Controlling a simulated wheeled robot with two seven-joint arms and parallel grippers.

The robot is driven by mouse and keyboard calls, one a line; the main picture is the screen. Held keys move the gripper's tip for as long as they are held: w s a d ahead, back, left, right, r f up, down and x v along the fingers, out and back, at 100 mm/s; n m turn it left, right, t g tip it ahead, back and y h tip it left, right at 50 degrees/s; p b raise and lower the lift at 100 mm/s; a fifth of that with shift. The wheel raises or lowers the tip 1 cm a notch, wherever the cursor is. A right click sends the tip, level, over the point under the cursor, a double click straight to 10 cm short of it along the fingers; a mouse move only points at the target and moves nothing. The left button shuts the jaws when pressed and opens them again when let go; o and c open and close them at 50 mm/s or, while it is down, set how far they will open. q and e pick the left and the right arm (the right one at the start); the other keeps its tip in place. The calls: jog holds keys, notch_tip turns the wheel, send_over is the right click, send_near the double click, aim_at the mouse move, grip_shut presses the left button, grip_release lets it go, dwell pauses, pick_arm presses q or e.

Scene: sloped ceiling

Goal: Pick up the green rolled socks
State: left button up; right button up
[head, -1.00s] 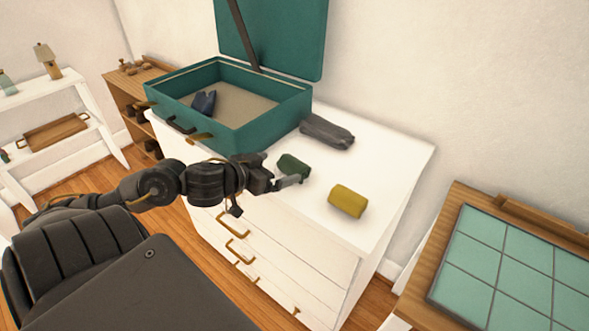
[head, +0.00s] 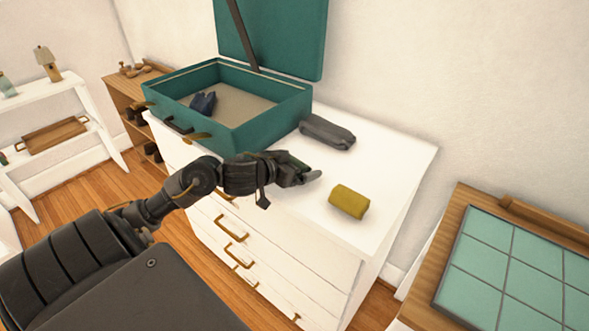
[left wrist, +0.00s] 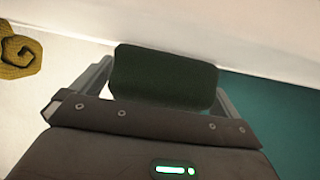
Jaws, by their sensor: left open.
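The green rolled socks (left wrist: 165,78) are a dark green roll lying between the two fingers of my left gripper (left wrist: 162,85) in the left wrist view. The fingers stand open, one at each end of the roll. In the head view the left gripper (head: 303,173) is over the white dresser top and hides most of the green socks, leaving only a dark green sliver (head: 298,160) behind it. Whether the fingers touch the roll I cannot tell. My right gripper is in neither view.
A yellow roll (head: 348,201) lies to the right on the white dresser (head: 385,170). A grey pouch (head: 327,131) lies behind. An open teal suitcase (head: 262,116) with a dark blue item (head: 203,103) stands at the left. A wooden table (head: 432,262) with green tiles is at the right.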

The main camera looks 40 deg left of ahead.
pick_arm(q)
jog(key=shift+c, duration=0.3)
jog(key=shift+c, duration=1.1)
jog(key=c, duration=0.7)
